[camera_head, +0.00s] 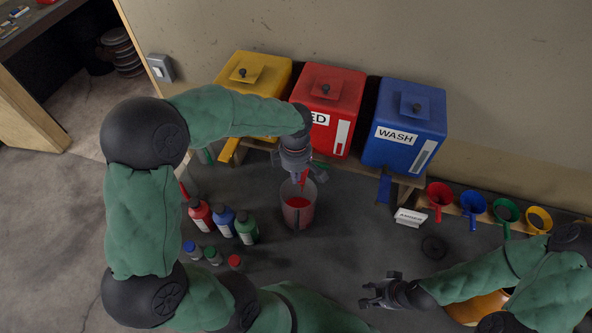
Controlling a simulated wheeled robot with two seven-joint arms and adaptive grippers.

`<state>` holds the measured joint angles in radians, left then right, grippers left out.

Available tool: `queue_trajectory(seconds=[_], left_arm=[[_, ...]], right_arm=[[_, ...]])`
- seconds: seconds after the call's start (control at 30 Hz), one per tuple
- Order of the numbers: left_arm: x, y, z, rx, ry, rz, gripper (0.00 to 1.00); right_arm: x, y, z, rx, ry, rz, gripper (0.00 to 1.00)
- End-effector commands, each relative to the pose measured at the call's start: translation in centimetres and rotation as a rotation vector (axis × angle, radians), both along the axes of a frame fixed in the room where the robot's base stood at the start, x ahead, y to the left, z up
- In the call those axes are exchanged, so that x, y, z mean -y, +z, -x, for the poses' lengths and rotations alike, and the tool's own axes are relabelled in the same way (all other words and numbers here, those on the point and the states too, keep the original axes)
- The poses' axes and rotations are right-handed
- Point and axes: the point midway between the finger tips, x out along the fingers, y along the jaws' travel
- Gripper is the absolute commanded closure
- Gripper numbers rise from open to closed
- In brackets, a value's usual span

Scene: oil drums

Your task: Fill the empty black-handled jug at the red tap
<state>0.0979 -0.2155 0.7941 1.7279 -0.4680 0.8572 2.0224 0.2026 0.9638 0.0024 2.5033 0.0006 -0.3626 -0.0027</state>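A clear jug (306,217) stands upright on the dark worktop in front of the red drum. It has red liquid (298,202) in it and a dark handle (291,218) facing me. The red drum (343,89) stands on a wooden shelf behind it. Its tap is mostly hidden by my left gripper (299,173), which points down just above the jug. A narrow red piece shows beside the fingertips; I cannot tell whether it is the tap or liquid. The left fingers' hold is unclear. My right gripper (370,295) is open and empty, right of and nearer than the jug.
A yellow drum (246,72) and a blue WASH drum (408,115) flank the red one. Several bottles (223,222) and small jars (212,255) stand left of the jug. A small sign (410,217) and several coloured funnels (474,203) are at right.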

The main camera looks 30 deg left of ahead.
Motion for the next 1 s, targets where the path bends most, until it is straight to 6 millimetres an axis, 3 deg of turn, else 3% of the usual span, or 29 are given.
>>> queue_trajectory(seconds=[1.0], left_arm=[[-0.5,2.6,-0.2,0.000,0.000,0.000,1.00]], right_arm=[[0.0,1.2,0.0,0.000,0.000,0.000,0.60]])
